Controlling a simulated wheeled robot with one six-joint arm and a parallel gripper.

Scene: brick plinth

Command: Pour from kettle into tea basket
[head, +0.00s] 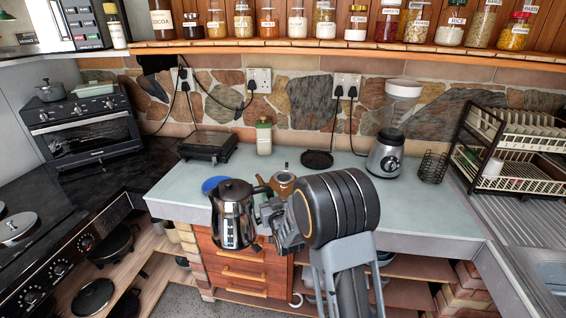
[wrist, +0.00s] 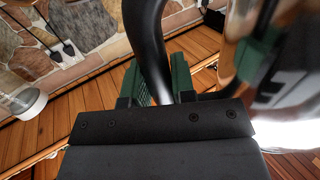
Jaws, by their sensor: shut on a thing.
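The kettle (head: 233,220), shiny steel with a black lid and handle, is at the front edge of the counter and looks roughly upright. My gripper (head: 266,207) is shut on its black handle. In the wrist view the green-padded fingers of my gripper (wrist: 158,88) close around the handle (wrist: 149,40), with the kettle's blurred steel body (wrist: 292,75) at the right. A small brown pot (head: 284,181) stands on the counter just behind my gripper, partly hidden by my arm. I cannot make out the tea basket for sure; it may be in or on that pot.
A blue dish (head: 214,185) lies behind the kettle. A green-lidded canister (head: 264,137), a black grill (head: 207,146), a dark round plate (head: 317,159) and a blender (head: 386,155) stand farther back. A dish rack (head: 510,150) is at the right.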

